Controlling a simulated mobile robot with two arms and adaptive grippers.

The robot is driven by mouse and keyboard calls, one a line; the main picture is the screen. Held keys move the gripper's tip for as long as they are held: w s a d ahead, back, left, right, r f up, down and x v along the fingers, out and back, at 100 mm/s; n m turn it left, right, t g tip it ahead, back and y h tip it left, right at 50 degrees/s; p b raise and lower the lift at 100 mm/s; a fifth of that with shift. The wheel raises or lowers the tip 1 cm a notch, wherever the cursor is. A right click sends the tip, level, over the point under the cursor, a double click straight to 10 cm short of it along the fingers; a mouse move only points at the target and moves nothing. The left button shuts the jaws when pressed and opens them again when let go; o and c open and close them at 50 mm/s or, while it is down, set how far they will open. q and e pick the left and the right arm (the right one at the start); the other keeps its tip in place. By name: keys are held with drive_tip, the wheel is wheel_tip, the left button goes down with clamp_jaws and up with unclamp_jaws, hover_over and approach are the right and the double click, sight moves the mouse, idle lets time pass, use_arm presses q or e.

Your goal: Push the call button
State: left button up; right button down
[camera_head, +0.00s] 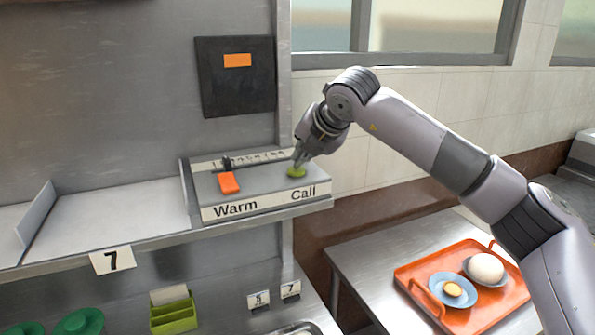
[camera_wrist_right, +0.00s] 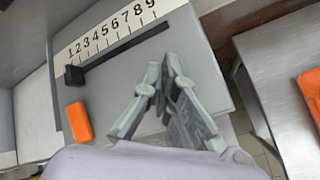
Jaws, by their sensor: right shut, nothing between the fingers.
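The green call button (camera_head: 296,173) sits on the grey control box (camera_head: 262,183) above the label "Call". My right gripper (camera_head: 298,164) is shut and empty, pointing down, with its fingertips right over the button. They look to be at or very near its top; I cannot tell whether they touch. In the right wrist view my right gripper (camera_wrist_right: 164,76) shows over the box panel, and the button is hidden behind the fingers. My left gripper is not in view.
An orange switch (camera_head: 229,183) above "Warm" and a black slider knob (camera_wrist_right: 74,75) by a 1–9 scale are on the same box. An orange tray (camera_head: 413,275) with two dishes stands on a metal table at lower right. A shelf (camera_head: 110,220) extends left.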

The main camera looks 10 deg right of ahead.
sight(301, 168)
drive_tip(key=shift+f, duration=0.25)
drive_tip(key=shift+r, duration=0.45)
idle(0.3)
drive_tip(key=shift+r+p, duration=1.35)
drive_tip(key=shift+r, duration=1.7)
drive_tip(key=shift+f, duration=0.1)
